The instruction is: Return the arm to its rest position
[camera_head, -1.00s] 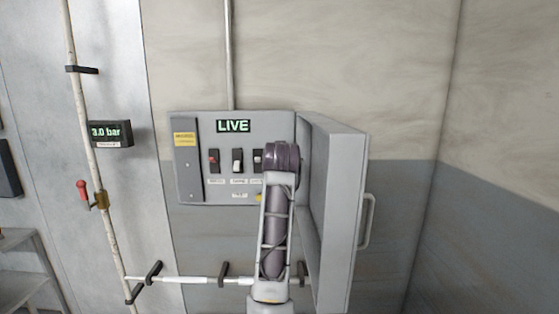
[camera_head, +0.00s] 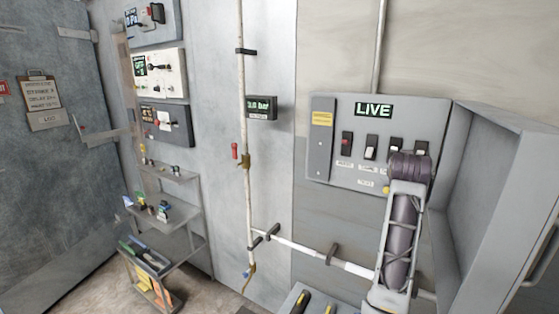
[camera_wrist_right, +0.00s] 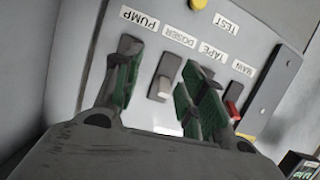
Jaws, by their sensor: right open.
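My right arm (camera_head: 402,235) rises in front of the grey switch panel (camera_head: 345,172) in the head view and covers its right-hand part. The panel's display reads LIVE (camera_head: 374,110). My right gripper (camera_wrist_right: 165,92) shows in the right wrist view, with its two green-padded fingers apart and nothing seen held between them. Beyond the fingers is the panel face with labels PUMP, DOSER, TAPE, MAIN and TEST. The DOSER switch (camera_wrist_right: 165,76) shows between the fingers, and the red MAIN switch (camera_wrist_right: 233,97) to their right. The head view hides the right gripper behind the arm. My left gripper is out of view.
The open panel door (camera_head: 505,195) stands close to the right of my arm. A white horizontal pipe (camera_head: 310,250) runs below the panel and joins a vertical pipe (camera_head: 247,120). A shelf rack (camera_head: 180,235) stands left. Yellow-and-black items (camera_head: 303,298) sit at the bottom edge.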

